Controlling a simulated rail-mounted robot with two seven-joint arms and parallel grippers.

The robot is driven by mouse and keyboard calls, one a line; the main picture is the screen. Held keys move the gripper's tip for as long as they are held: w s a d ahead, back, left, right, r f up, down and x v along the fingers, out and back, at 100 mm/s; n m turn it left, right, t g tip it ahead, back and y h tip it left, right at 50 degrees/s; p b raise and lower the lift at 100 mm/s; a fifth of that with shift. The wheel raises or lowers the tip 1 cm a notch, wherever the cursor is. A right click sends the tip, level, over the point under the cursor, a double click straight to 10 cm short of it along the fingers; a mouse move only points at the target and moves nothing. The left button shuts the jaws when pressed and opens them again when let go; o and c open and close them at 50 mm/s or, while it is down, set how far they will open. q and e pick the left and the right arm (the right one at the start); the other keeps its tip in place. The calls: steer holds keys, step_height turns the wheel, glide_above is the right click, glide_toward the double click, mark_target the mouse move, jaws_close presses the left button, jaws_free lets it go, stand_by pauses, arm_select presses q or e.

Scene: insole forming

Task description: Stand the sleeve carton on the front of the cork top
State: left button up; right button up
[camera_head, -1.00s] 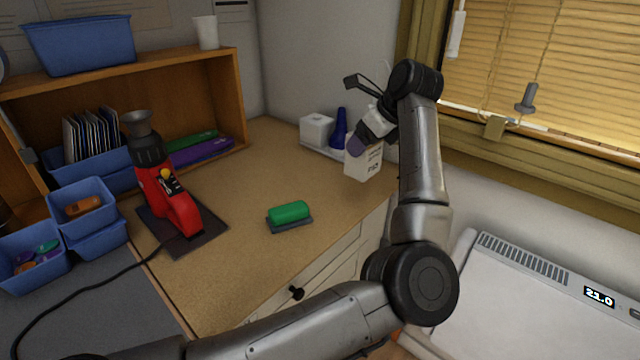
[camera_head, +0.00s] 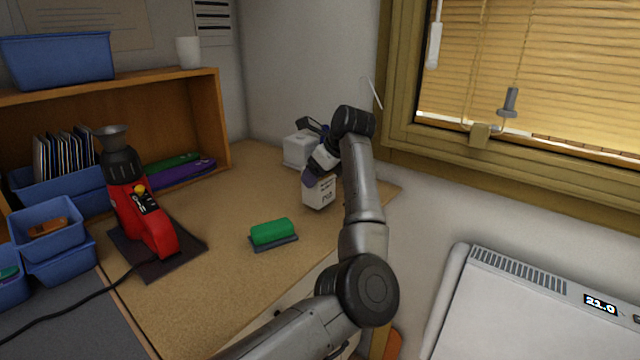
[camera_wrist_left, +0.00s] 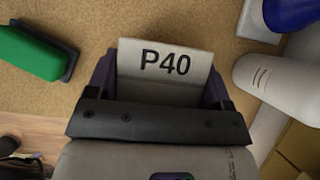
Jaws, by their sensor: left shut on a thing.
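The sleeve carton (camera_head: 319,193) is a small white box with dark print. It hangs roughly upright by the right side of the cork top (camera_head: 215,275), and I cannot tell whether its base touches the cork. My left gripper (camera_head: 309,178) is shut on it. In the left wrist view the carton (camera_wrist_left: 165,63), marked P40, sits between the two fingers of my left gripper (camera_wrist_left: 160,82). My right gripper is not in view.
A green block on a dark base (camera_head: 272,233) lies left of the carton. A white box (camera_head: 298,150) stands behind. The wrist view shows a blue bottle (camera_wrist_left: 291,14) and a white bottle (camera_wrist_left: 275,82) close by. A red machine (camera_head: 137,212) stands left. Front cork is clear.

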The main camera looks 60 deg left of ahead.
arm_select(q)
steer(key=shift+f, duration=0.75)
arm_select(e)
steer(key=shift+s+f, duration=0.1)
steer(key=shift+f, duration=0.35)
arm_select(q)
steer(key=shift+f, duration=0.1)
steer(key=o, duration=1)
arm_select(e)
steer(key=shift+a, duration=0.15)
